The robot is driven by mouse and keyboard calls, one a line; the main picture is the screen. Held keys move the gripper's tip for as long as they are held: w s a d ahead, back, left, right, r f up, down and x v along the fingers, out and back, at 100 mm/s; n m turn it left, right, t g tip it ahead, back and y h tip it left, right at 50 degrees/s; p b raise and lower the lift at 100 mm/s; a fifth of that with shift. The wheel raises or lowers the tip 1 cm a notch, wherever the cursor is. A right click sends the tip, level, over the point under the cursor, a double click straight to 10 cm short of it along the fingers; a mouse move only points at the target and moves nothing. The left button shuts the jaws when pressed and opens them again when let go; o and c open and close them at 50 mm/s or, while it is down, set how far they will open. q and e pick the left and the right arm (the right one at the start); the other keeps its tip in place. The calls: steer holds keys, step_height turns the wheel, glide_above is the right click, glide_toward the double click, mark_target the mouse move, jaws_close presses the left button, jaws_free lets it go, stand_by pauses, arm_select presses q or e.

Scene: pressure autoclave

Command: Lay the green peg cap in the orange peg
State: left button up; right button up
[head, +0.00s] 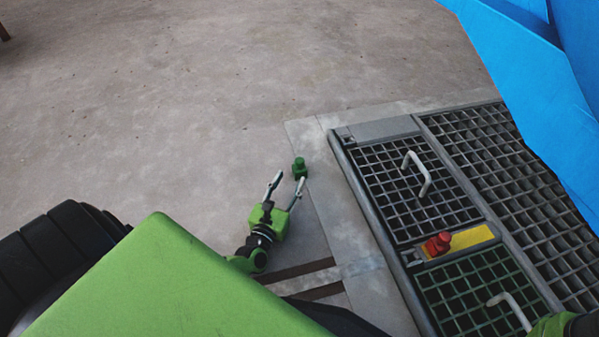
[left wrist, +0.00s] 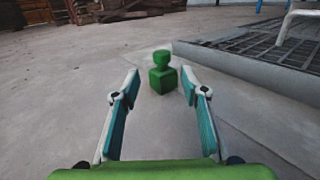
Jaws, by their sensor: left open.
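The green peg cap (head: 300,168) is a small block with a rounded knob on top. It stands upright on the pale floor left of the metal grating. My left gripper (head: 287,184) is open, with its fingertips close to the cap. In the left wrist view the cap (left wrist: 162,78) stands ahead, between and beyond the open fingers (left wrist: 163,88), with no grip on it.
The grating (head: 510,165) has raised bars and a frame. A pale handle (head: 416,173) stands up from it, and another (head: 510,311) lies nearer. Blue sheeting (head: 535,80) fills the upper right. The concrete floor (head: 200,80) left of the cap is clear.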

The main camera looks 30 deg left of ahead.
mark_target(298, 166)
arm_select(q)
steer(key=b+x, duration=0.3)
steer(key=x, duration=0.1)
steer(key=shift+w+d+r, duration=0.1)
steer(key=shift+w, duration=0.35)
steer(key=shift+w+r, duration=0.1)
steer(key=shift+w, duration=0.3)
jaws_close()
